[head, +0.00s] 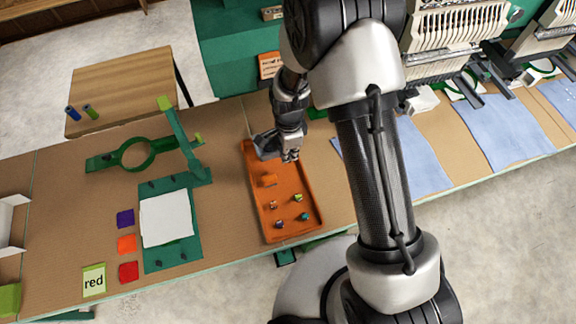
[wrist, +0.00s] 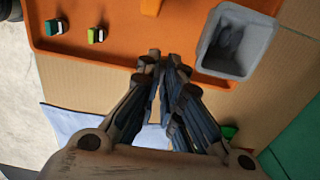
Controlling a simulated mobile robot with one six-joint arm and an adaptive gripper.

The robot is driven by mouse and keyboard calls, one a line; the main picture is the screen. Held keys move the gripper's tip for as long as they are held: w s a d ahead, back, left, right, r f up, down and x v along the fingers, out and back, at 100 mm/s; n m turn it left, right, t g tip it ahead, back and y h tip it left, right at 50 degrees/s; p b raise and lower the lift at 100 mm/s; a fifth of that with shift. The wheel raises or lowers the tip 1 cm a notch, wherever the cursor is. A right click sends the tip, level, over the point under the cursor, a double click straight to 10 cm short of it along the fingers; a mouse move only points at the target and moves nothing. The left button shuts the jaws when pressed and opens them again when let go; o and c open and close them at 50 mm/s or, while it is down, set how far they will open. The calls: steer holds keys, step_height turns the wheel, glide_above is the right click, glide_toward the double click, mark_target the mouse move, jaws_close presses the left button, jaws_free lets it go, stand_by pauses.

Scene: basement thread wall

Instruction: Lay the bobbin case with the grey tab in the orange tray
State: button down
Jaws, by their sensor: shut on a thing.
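The orange tray (head: 247,175) lies on the bench in the head view, and its floor and rim fill the top of the wrist view (wrist: 110,57). Several small bobbin cases stand in its near half, one of them blue-tabbed (head: 280,224) and one teal (head: 305,216). I cannot make out a grey tab.
A grey open bin (wrist: 236,40) is at the tray's far end, close beside my gripper. An orange block (head: 268,180) sits in the tray. Left are a green hoop fixture (head: 137,154) and a white sheet (head: 166,218); right, blue cloths (head: 500,130) under machines.

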step_height(320, 180, down, 8)
steer(key=shift+r+b, duration=0.15)
steer(key=shift+b, duration=0.45)
steer(key=shift+r, duration=0.1)
steer(key=c, duration=2.2)
jaws_free()
steer(key=shift+f, duration=0.2)
steer(key=o, duration=0.4)
steer(key=shift+o, duration=0.2)
steer(key=shift+r, duration=0.1)
